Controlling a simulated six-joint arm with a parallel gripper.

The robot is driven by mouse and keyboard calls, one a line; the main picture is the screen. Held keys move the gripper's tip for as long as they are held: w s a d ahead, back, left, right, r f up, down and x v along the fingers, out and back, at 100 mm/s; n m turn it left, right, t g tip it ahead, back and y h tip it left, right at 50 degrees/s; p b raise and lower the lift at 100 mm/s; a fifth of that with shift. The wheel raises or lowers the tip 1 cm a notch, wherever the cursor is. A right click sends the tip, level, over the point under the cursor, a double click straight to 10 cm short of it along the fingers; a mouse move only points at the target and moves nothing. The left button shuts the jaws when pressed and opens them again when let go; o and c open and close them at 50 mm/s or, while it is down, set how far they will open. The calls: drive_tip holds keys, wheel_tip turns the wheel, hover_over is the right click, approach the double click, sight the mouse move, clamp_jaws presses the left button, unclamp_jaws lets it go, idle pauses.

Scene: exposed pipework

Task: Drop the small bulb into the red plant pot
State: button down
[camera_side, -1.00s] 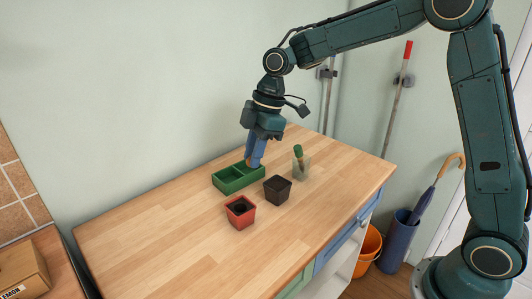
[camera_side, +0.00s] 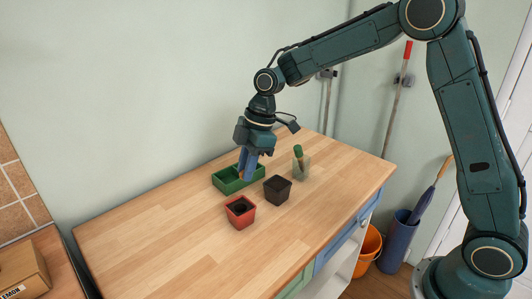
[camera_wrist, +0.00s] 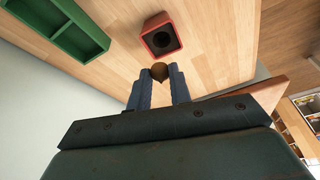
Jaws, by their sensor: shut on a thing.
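My gripper (camera_wrist: 160,80) is shut on a small brown bulb (camera_wrist: 159,71), which pokes out between the blue fingertips in the wrist view. In the side view my gripper (camera_side: 246,177) is above the table, over or just in front of the green divided tray (camera_side: 228,189). The red plant pot (camera_side: 240,212) stands upright on the table, nearer the camera than my gripper, with dark contents inside. In the wrist view the red pot (camera_wrist: 148,28) is just beyond the fingertips, and the green tray (camera_wrist: 62,42) lies at upper left.
A black pot (camera_side: 277,190) stands to the right of the red pot. Behind it is a clear container with a green-topped tool (camera_side: 299,163). The wooden table (camera_side: 150,245) is clear at the left and front.

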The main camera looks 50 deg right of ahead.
drive_tip(key=shift+f, duration=1.35)
drive_tip(key=c, duration=1.2)
unclamp_jaws()
drive_tip(key=shift+d+r, duration=0.1)
drive_tip(key=shift+r, duration=0.05)
drive_tip(key=v, duration=1.3)
drive_tip(key=shift+r, duration=0.25)
